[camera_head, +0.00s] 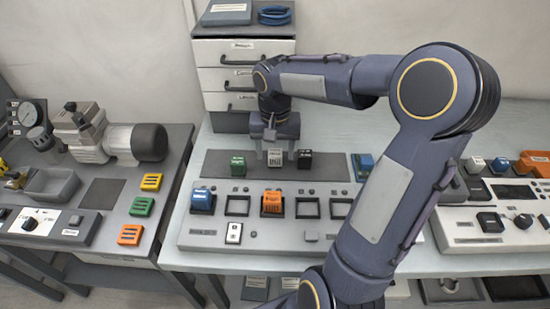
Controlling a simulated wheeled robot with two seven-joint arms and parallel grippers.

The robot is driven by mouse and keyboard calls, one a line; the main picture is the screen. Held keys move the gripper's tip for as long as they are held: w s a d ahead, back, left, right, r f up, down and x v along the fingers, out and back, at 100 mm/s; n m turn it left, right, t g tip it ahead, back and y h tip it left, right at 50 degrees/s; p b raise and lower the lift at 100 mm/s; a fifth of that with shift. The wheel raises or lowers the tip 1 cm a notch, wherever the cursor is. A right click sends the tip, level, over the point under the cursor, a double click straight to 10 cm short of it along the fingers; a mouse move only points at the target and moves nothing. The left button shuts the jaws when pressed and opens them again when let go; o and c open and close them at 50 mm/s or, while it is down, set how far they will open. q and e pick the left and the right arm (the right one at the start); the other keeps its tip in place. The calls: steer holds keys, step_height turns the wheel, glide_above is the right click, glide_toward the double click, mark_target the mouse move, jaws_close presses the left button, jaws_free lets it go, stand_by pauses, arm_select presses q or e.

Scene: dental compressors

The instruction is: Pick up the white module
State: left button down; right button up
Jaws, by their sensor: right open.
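The white module (275,157) stands on a dark mat (222,160), between a green module (238,165) and a black module (304,159). My right arm reaches in from the lower right, and its right gripper (273,142) is open, pointing down just above and behind the white module. The fingertips are small here, and I cannot tell whether they touch the module. Another light-coloured module (475,164) sits on the console at the right. My left gripper is not in view.
A slotted panel (265,238) in front of the mat holds a blue module (202,200) and an orange module (272,203); other slots look empty. A drawer cabinet (238,75) stands behind. A compressor (130,140) is on the left bench. My forearm hides part of the right side.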

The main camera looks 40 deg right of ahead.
steer(key=shift+f, duration=0.55)
steer(key=c, duration=1.1)
steer(key=shift+r, duration=0.1)
